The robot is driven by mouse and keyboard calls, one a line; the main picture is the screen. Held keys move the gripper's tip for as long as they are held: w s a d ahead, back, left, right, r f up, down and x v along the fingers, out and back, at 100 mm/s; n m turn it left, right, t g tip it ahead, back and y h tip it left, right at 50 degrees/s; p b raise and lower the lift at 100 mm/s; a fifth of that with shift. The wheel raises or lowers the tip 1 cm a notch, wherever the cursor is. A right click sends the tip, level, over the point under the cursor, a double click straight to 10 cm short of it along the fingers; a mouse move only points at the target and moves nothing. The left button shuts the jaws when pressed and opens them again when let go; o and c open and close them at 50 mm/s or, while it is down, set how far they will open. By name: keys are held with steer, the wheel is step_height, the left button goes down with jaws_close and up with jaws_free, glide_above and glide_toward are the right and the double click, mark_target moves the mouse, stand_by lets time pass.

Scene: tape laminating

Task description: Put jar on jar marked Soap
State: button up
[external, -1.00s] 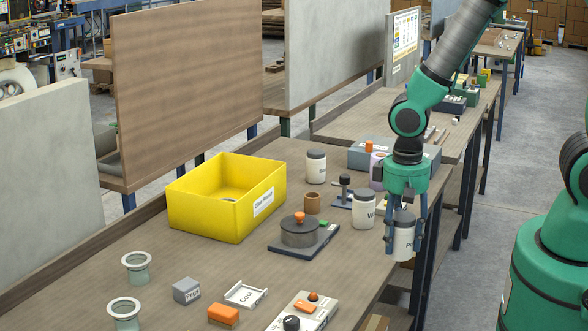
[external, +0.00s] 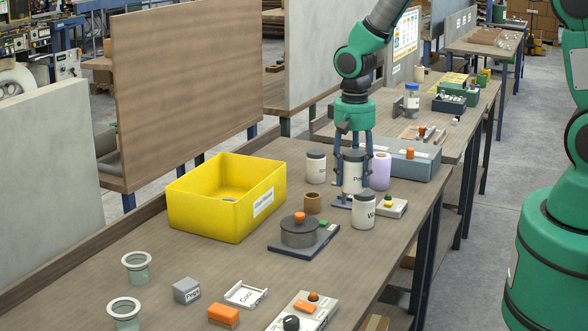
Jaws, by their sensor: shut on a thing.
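My gripper (external: 353,190) is shut on a white jar with a dark lid (external: 353,176); its label starts with "Po", and the jar is upright between the fingers. It appears above the middle of the bench, but its exact height is unclear. A second white jar with a dark lid (external: 316,168) stands to its left, near the yellow box; its label is too small to read. A third jar (external: 363,212), with a label starting with "W", stands in front and slightly right. I cannot make out which jar is marked Soap.
A yellow box (external: 200,208) stands at left. A round grey device with an orange knob (external: 299,233) is in front. A lilac cylinder (external: 381,171) and a grey case (external: 415,166) stand to the right. A brown ring (external: 312,204) sits near the device.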

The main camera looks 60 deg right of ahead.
steer(key=w+d+r+m+p, duration=0.1)
steer(key=w+d+p, duration=0.2)
steer(key=d, duration=0.8)
steer(key=w+d+r+m+p, duration=0.1)
steer(key=w+d+m+p, duration=0.1)
steer(key=w+d, duration=0.4)
steer(key=d+p, duration=0.1)
steer(key=d, duration=0.4)
steer(key=shift+d, duration=0.3)
steer(key=p, duration=0.3)
glide_above(316, 151)
steer(key=shift+a+f, duration=0.15)
steer(key=shift+f, duration=0.65)
steer(key=shift+f, duration=1.75)
steer(key=shift+f, duration=0.15)
